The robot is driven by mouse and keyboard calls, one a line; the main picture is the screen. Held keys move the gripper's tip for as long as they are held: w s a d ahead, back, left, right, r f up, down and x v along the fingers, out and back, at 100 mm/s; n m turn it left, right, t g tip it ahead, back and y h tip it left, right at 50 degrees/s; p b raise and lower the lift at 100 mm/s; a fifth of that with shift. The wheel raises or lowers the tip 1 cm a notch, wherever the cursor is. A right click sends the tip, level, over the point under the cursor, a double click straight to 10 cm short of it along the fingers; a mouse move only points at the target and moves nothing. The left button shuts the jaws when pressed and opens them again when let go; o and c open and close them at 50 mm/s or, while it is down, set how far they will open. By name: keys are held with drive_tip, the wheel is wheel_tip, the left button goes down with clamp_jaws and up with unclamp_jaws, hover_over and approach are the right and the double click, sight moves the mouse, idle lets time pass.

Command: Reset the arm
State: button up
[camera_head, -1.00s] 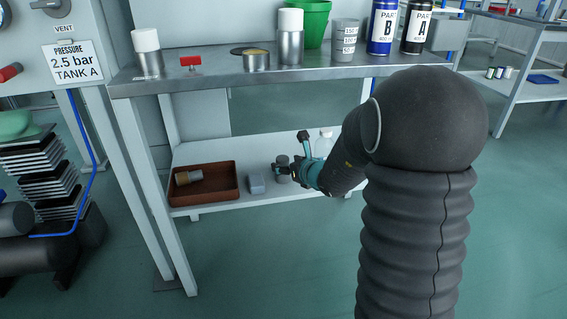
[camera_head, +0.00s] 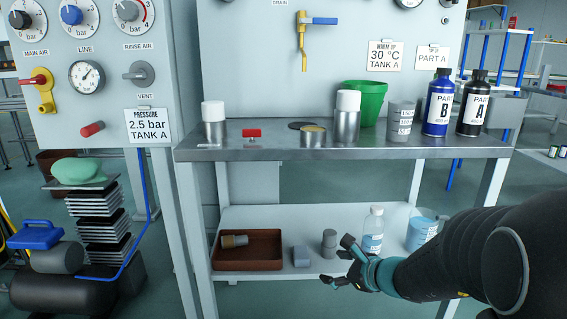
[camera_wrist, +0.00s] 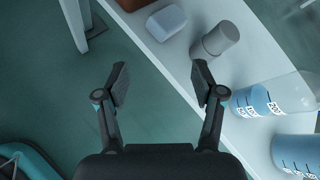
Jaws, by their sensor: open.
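My gripper (camera_head: 343,265) is at the front of the workbench's lower shelf, in the lower right of the head view. In the wrist view my gripper (camera_wrist: 161,84) shows its two dark fingers spread wide with nothing between them. Behind the fingers is green floor and the front edge of the white lower shelf (camera_wrist: 150,55). My dark arm comes in from the right in the head view and covers part of the bench's right side.
On the lower shelf are a brown tray (camera_head: 247,266), a grey block (camera_head: 301,257), a grey cylinder (camera_head: 329,243), a clear bottle (camera_head: 373,231) and a beaker (camera_head: 421,230). The bench top (camera_head: 290,152) holds several containers. A gauge panel (camera_head: 90,100) stands at left.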

drive_tip(key=s+a+r+n+g+h+p, duration=0.1)
drive_tip(key=s+r+n+g+p, duration=0.15)
drive_tip(key=s+n, duration=0.65)
drive_tip(key=s+a+r+n+g+h+p, duration=0.15)
drive_tip(key=s+n+g, duration=0.25)
drive_tip(key=s+n, duration=0.4)
drive_tip(key=s+d+r+n+t+h+p, duration=0.1)
drive_tip(key=s+r+n+h+p, duration=0.1)
drive_tip(key=r, duration=0.4)
drive_tip(key=s+d+r+n+t+h+p, duration=0.1)
drive_tip(key=s+d+r+n+h+p, duration=0.1)
drive_tip(key=s+r+n, duration=0.3)
drive_tip(key=shift+p+v, duration=0.65)
drive_tip(key=shift+v, duration=0.6)
drive_tip(key=shift+s+d+f, duration=0.1)
drive_tip(key=shift+s, duration=0.05)
